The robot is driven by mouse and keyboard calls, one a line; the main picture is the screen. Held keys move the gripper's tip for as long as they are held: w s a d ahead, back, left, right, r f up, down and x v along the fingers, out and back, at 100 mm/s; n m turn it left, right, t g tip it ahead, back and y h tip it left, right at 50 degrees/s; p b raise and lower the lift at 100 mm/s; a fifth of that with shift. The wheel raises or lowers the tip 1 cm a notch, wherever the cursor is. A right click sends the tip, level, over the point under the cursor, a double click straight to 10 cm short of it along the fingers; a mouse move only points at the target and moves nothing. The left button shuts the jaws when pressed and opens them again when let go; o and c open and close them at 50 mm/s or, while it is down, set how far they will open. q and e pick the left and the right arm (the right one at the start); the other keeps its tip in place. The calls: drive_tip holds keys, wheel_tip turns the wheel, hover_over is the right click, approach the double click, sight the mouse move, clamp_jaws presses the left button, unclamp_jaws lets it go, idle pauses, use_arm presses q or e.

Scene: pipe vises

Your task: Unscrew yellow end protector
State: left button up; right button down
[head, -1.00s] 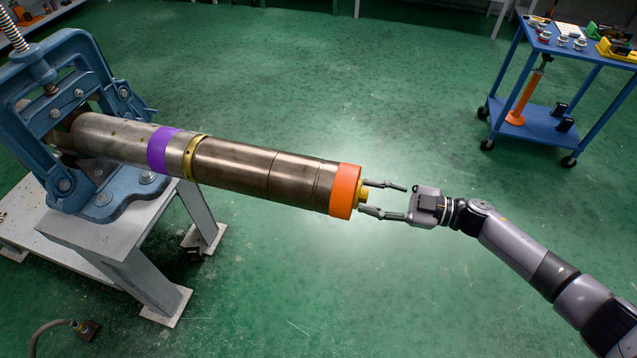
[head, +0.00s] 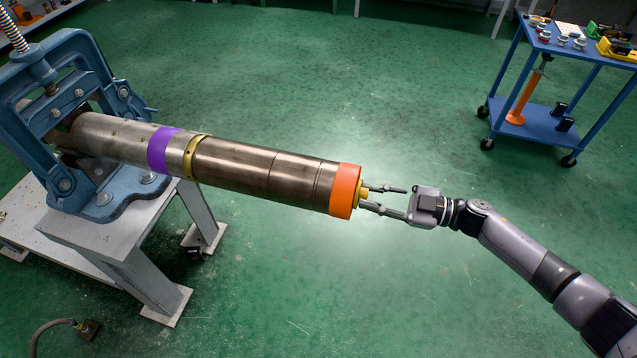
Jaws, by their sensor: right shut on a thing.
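The yellow end protector (head: 364,190) is a small piece sticking out of the orange collar (head: 344,191) at the right end of a long metal pipe (head: 240,168). My right gripper (head: 369,197) comes in from the right, with one finger above and one below the yellow end protector. It is shut on the protector, and the fingers partly cover it. The pipe has a purple band (head: 162,150) and a brass-coloured ring (head: 194,157). My left gripper is out of view.
A blue pipe vise (head: 75,95) on a grey stand (head: 120,240) holds the pipe's left end. A blue cart (head: 590,55) with small parts stands at the upper right. A hose (head: 50,326) lies at lower left. The green floor around the pipe's free end is clear.

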drive_tip(key=n+b, duration=1.1)
drive_tip(key=n, duration=0.3)
drive_tip(key=shift+t, duration=0.3)
